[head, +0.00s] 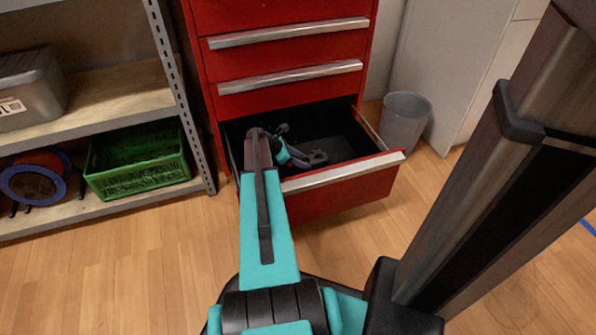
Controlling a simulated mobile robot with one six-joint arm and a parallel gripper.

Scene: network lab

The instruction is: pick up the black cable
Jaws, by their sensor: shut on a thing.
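My gripper (316,158) is low inside the open bottom drawer (340,177) of a red cabinet. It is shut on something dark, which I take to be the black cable. The cable itself I cannot make out against the black drawer interior and the dark gripper parts. My teal arm reaches over the drawer's front left part and hides that corner.
The red cabinet (285,55) has closed drawers above the open one. A grey bin (404,122) stands right of it. On the left, a shelf (105,92) holds a green crate (138,180), a cable reel (35,183) and a grey box (30,85). Wooden floor is clear in front.

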